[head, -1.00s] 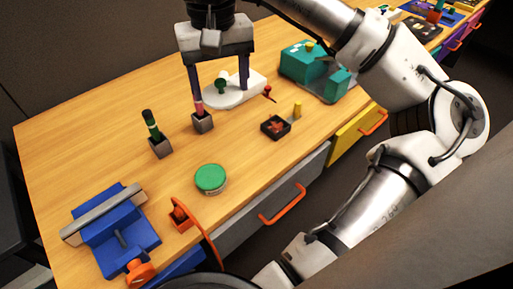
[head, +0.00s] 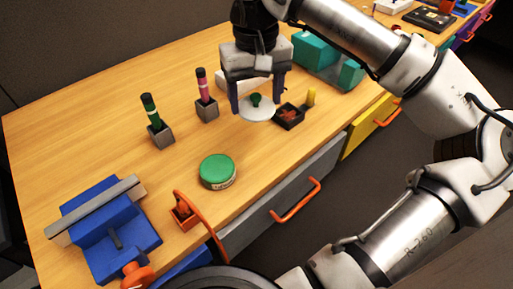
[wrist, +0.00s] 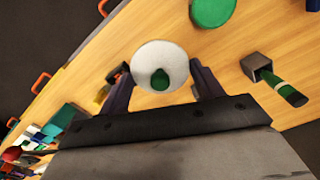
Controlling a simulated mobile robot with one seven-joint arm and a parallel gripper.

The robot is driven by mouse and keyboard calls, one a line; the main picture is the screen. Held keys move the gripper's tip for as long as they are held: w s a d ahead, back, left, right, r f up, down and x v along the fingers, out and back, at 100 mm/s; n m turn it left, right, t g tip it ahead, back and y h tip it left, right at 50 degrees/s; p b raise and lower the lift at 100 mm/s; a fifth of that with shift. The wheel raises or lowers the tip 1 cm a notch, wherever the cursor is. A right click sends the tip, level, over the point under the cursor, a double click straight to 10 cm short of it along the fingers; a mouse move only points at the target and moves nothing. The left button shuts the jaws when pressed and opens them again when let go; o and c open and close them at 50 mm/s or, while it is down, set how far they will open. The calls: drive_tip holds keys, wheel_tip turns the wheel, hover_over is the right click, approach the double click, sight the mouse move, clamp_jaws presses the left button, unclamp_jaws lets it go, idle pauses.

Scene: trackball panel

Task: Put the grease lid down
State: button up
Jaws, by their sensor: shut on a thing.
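The grease lid (head: 250,114), a pale round disc with a green knob on top, sits between the fingers of my gripper (head: 257,102) in the head view. My gripper is shut on its rim from both sides. In the wrist view the lid (wrist: 150,58) faces the camera, level between the dark fingers. Its underside is hidden, and I cannot tell how far it is above the wood table (head: 90,135). A round green-topped tin (head: 217,169) stands on the table, nearer the front and left of the lid.
A dark tray with red content (head: 290,118) and a yellow peg (head: 311,97) are close right of my gripper. Green (head: 152,117) and pink (head: 202,88) markers stand in grey holders at left. A blue vise (head: 108,230) is front left. Table between tin and lid is clear.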

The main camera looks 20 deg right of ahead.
sight(256, 147)
wheel_tip(256, 147, down, 11)
drive_tip(key=b, duration=0.6)
drive_tip(key=shift+f+b, duration=0.2)
drive_tip(key=shift+b, duration=0.2)
drive_tip(key=shift+c, duration=0.2)
drive_tip(key=shift+f, duration=0.15)
drive_tip(key=o, duration=1)
wheel_tip(256, 147, up, 12)
drive_tip(key=shift+r+p, duration=0.15)
drive_tip(key=shift+p, duration=0.55)
